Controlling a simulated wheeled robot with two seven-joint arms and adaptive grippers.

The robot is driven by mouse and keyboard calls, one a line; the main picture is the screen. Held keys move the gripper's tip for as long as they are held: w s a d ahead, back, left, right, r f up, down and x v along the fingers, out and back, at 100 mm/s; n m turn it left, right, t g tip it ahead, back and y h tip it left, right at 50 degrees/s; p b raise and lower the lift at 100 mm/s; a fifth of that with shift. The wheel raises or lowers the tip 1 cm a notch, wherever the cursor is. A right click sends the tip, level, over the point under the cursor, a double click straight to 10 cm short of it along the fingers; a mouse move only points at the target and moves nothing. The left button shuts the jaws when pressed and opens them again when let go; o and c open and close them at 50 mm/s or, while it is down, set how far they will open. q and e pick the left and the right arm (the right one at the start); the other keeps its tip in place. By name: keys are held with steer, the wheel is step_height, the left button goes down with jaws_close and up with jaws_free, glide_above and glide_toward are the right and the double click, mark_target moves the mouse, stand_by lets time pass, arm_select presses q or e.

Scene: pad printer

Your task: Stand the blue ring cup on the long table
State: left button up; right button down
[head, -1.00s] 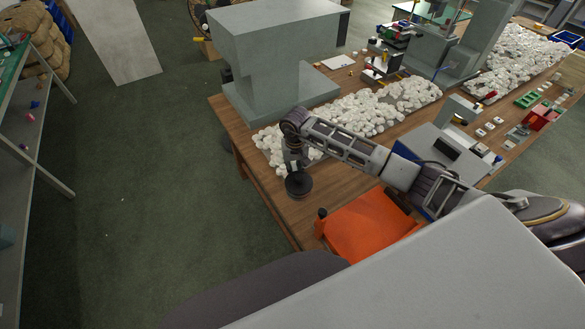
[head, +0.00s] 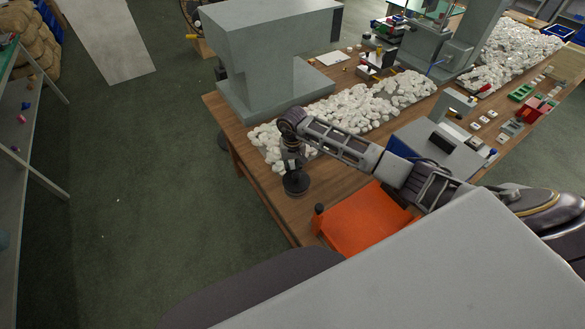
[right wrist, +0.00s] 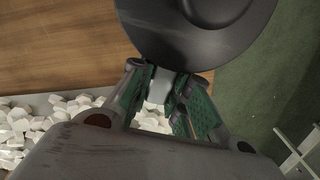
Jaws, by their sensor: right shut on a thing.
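My right gripper (head: 293,166) is shut on a dark round cup (head: 297,184) with a wide, disc-like base. The cup hangs below the gripper, over the near left end of the long wooden table (head: 318,180). In the right wrist view the dark cup (right wrist: 195,35) fills the top middle, held at the fingertips (right wrist: 174,82). No blue ring shows on it in either view. I cannot tell whether its base touches the table. My left gripper is not in view.
A strip of white pebble-like pieces (head: 350,112) lies behind the cup. A big grey machine (head: 265,60) stands at the far left of the table. An orange piece (head: 365,220) is close on the right. Bare wood lies around the cup; green floor lies left.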

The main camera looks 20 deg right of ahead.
steer(key=shift+f+b, duration=2.25)
steer(key=shift+f, duration=0.35)
steer(key=shift+f+b, duration=0.8)
steer(key=shift+b, duration=0.05)
steer(key=shift+f+b, duration=0.25)
steer(key=shift+b, duration=0.05)
steer(key=shift+f+b, duration=0.4)
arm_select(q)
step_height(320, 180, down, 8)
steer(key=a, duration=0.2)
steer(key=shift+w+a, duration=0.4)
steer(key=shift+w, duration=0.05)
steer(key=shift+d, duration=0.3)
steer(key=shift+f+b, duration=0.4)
arm_select(e)
steer(key=shift+f, duration=0.45)
steer(key=c, duration=1.3)
jaws_free()
steer(key=shift+o, duration=0.2)
